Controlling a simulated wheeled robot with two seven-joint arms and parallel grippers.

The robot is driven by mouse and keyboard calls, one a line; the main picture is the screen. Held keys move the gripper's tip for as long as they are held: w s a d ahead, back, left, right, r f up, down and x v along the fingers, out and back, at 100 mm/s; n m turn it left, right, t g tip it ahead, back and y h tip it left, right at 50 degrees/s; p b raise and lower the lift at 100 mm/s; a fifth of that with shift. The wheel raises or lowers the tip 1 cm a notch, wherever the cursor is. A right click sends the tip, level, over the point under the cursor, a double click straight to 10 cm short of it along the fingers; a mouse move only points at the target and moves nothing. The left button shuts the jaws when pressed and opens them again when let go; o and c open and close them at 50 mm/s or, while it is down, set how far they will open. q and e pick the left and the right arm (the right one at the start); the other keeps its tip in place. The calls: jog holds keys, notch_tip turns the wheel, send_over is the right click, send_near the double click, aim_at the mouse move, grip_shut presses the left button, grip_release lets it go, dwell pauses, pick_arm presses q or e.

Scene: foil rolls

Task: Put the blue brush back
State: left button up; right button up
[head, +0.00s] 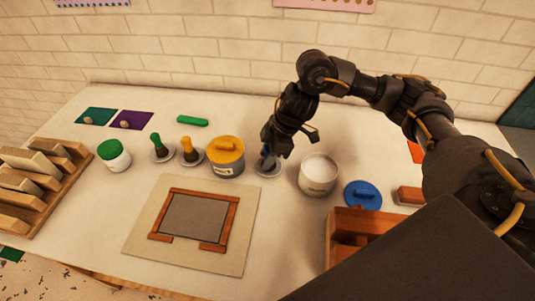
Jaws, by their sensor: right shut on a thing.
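My right gripper (271,146) comes in from the right and points down over a small pale saucer (267,171). It is shut on the blue brush (266,161), of which only a little blue shows below the fingers. The brush is upright or nearly so, at the saucer; I cannot tell whether it touches it. The green brush (155,141) and the yellow brush (187,145) stand on similar saucers to the left. An open white jar (319,174) stands just right of the gripper, with a blue lid (362,195) lying beyond it. My left gripper is not in view.
A yellow-lidded jar (226,156) stands close left of the gripper. A green-lidded jar (114,155) and a wooden rack (62,196) are farther left. A board with a wooden frame (230,218) lies in front. A wooden box (360,220) is at front right.

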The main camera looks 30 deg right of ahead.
jog(key=shift+f, duration=0.35)
dwell(0.4)
jog(key=o, duration=1.5)
jog(key=shift+o, duration=0.2)
jog(key=shift+r, duration=0.1)
notch_tip(320, 180, up, 9)
jog(key=p, duration=1)
dwell(0.4)
